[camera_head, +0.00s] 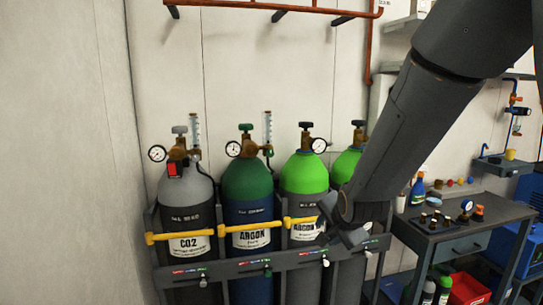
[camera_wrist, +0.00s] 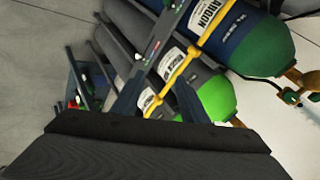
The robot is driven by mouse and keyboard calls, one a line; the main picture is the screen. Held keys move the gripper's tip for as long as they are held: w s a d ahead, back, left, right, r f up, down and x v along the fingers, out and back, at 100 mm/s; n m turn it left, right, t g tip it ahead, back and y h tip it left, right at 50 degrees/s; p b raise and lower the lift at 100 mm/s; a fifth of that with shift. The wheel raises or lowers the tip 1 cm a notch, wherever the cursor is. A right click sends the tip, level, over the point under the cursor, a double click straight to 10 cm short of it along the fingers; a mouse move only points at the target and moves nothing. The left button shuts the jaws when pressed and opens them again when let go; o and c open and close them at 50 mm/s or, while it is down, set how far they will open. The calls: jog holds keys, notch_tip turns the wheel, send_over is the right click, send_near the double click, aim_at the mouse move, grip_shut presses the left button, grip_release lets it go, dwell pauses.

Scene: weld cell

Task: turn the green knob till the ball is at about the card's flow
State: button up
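A green knob (camera_head: 246,127) tops the valve of the dark-green-shouldered argon cylinder (camera_head: 247,180). A clear flowmeter tube (camera_head: 268,127) stands right of that valve, with a smaller green part (camera_head: 267,149) at its base. The ball in the tube is too small to make out. I cannot pick out a flow card. My gripper (camera_head: 336,236) is low in front of the rack, to the right of and below the knobs. In the wrist view its two dark fingers stand apart, and nothing shows between them (camera_wrist: 160,90).
A grey CO2 cylinder (camera_head: 186,190) with its own flowmeter (camera_head: 196,130) and a red tag (camera_head: 173,169) stands at left. Two bright-green-shouldered cylinders stand right of the argon one, partly behind my arm. Yellow straps (camera_head: 248,226) and a rack rail (camera_head: 225,270) cross the front. A workbench (camera_head: 465,235) is at right.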

jog(key=w+a+r+m+t+y, duration=0.2)
jog(key=w+a+r+m+t, duration=0.2)
jog(key=w+a+r+m, duration=0.45)
jog(key=m+t+y, duration=0.3)
jog(key=m+t, duration=0.1)
send_near(271, 154)
jog(key=w, duration=0.1)
jog(key=shift+p+x, duration=1.7)
jog(key=shift+x, duration=2.25)
jog(key=shift+a, duration=0.2)
jog(key=shift+c, duration=0.4)
jog(key=shift+s, duration=0.1)
grip_shut()
jog(key=shift+n+b, duration=0.35)
